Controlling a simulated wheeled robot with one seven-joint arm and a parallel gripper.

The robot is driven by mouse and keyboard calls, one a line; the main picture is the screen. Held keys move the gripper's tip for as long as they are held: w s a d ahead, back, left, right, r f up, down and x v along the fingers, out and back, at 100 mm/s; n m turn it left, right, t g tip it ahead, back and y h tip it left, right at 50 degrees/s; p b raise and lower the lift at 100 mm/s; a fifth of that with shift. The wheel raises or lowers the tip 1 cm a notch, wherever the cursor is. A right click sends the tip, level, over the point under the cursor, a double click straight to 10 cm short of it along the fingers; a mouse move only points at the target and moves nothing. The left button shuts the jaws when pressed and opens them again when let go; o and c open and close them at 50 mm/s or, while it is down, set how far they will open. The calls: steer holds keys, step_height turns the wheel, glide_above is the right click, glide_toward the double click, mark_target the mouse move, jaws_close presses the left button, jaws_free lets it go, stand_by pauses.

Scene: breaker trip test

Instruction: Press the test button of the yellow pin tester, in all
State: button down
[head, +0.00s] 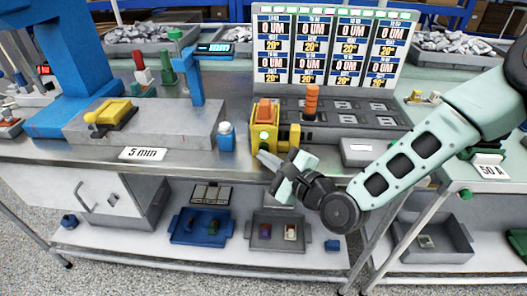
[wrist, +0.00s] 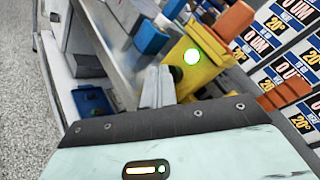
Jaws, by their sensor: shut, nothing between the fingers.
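The yellow pin tester (head: 254,141) stands near the front edge of the metal bench, with an orange block (head: 266,111) on top. A round green-lit spot (head: 264,136) shows on its front. In the wrist view the tester (wrist: 205,62) is tilted, and the green-lit round spot (wrist: 192,57) is bright on its face. My gripper (head: 264,158) is shut and empty, just in front of the tester's lower part. Its fingertips (wrist: 158,80) point toward the tester, below and left of the green spot in the wrist view. I cannot tell whether they touch it.
A display panel (head: 330,45) and a dark slotted base (head: 345,110) with an orange stack (head: 311,100) stand behind. A grey fixture (head: 170,128) stands further left. The aisle in front is clear.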

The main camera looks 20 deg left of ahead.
steer(key=shift+s+d, duration=0.3)
steer(key=shift+s, duration=0.6)
steer(key=s, duration=0.2)
steer(key=s+d, duration=0.1)
steer(key=s, duration=0.2)
stand_by(0.8)
